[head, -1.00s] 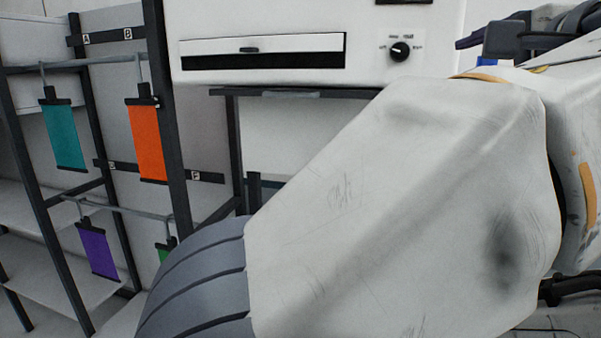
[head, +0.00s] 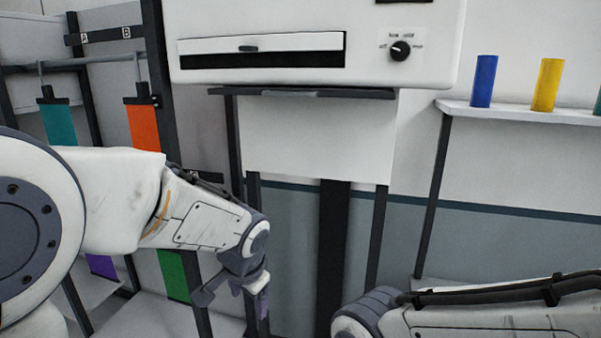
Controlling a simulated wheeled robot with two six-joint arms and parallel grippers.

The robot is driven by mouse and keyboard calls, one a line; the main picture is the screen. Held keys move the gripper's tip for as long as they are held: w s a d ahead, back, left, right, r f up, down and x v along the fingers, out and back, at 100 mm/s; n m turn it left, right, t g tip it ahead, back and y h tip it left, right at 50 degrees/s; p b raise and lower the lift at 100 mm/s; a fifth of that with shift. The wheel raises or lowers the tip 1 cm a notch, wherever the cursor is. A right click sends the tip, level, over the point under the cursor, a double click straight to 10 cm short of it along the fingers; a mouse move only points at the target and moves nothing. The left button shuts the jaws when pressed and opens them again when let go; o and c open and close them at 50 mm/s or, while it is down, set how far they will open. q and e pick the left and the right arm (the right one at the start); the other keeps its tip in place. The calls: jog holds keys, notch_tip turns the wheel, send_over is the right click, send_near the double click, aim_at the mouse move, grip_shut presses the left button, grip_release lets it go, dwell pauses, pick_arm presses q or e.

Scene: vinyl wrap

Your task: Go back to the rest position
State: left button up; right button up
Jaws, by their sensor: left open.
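My left arm comes in from the left, bent at the elbow. My left gripper (head: 235,291) hangs at its end with the fingers pointing down, in front of the rack and left of the machine's stand. It is open, and I see nothing between its fingers. My right arm lies low along the bottom right corner. Only its links show, and its gripper is out of view.
A white machine (head: 300,72) with a slot and a knob (head: 400,50) stands at the back. A rack at left holds teal (head: 59,124), orange (head: 144,126), purple (head: 101,266) and green (head: 173,274) sheets. Blue (head: 484,82) and yellow (head: 546,85) rolls stand on the right shelf (head: 520,114).

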pick_arm(q)
jog(key=s+a+f+n+g+h, duration=0.1)
jog(key=s+a+f+n, duration=0.65)
jog(key=s, duration=0.35)
jog(key=s+d+f+m+g+b, duration=0.1)
jog(key=s+d+f+m+b, duration=0.1)
jog(key=s+d+m+b, duration=0.2)
jog(key=s+d+f+m+g+h+b, duration=0.1)
jog(key=s+d+f+m+g+b, duration=0.1)
jog(key=s+d+b, duration=0.5)
jog(key=shift+s+d+f+m, duration=0.75)
jog(key=shift+s+d+m, duration=0.1)
jog(key=shift+s+d, duration=0.25)
